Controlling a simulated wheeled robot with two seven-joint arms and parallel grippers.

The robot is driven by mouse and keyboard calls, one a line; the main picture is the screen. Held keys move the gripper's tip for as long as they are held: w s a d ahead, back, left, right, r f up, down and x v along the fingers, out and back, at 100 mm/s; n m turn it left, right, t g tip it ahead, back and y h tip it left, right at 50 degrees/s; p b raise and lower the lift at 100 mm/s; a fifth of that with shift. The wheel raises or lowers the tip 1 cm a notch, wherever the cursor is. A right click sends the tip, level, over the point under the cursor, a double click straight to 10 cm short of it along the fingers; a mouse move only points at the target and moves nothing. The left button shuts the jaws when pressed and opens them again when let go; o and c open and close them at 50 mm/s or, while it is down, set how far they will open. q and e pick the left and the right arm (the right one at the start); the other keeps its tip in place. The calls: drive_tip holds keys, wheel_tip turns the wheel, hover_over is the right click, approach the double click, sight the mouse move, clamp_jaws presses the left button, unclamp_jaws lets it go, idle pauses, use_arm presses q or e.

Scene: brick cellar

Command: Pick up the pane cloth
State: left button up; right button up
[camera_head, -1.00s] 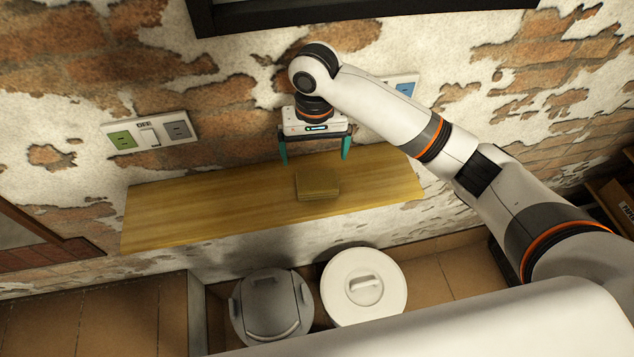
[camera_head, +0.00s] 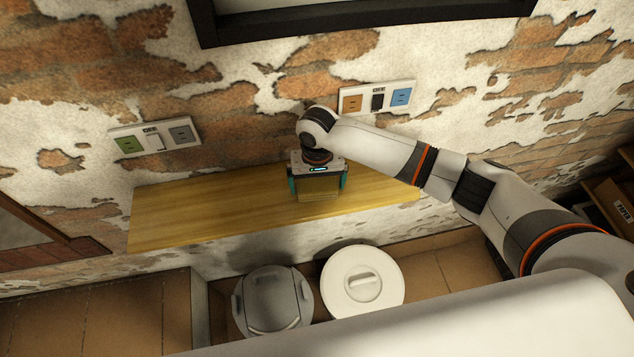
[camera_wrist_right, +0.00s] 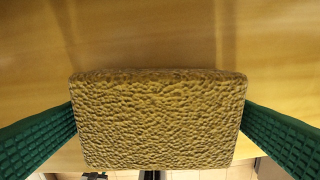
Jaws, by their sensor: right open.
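The pane cloth (camera_head: 319,189) is a yellow-brown textured block on a wooden shelf (camera_head: 220,208). In the right wrist view the cloth (camera_wrist_right: 158,122) fills the middle of the picture, between two green fingers. My right gripper (camera_head: 318,186) is over the cloth, pointing down, with one finger on each side of it. Its jaws are open; whether the fingers touch the cloth's sides I cannot tell. Part of the cloth is hidden by the gripper in the head view. My left gripper is not in view.
Wall socket plates hang above the shelf, one at left (camera_head: 154,138) and one at right (camera_head: 378,97). A grey lidded bin (camera_head: 272,301) and a white lidded bin (camera_head: 362,283) stand below the shelf. The shelf's left part is clear.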

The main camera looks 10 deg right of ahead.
drive_tip(key=c, duration=0.7)
